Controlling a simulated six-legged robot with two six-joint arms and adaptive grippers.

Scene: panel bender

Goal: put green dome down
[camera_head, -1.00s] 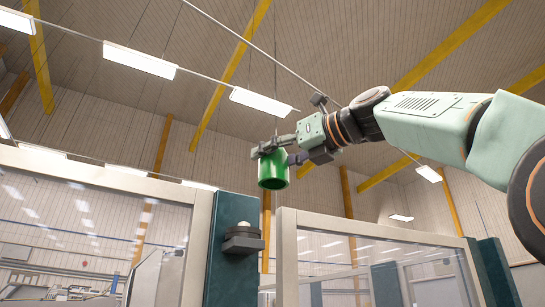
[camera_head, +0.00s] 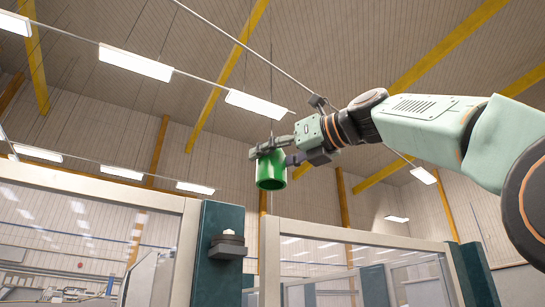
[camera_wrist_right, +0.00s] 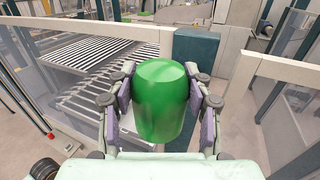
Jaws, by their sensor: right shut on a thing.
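The green dome (camera_head: 271,170) is in my right gripper (camera_head: 276,155), high up in the middle of the head view. It looks like a green cup-shaped body with its open end facing down. In the right wrist view the green dome (camera_wrist_right: 161,100) sits between the two finger pads of my right gripper (camera_wrist_right: 162,105), which press on its sides. My left gripper is not in view.
Framed clear panels (camera_head: 75,235) stand on both sides. The wrist view shows a slatted roller surface (camera_wrist_right: 105,60) behind the left panel.

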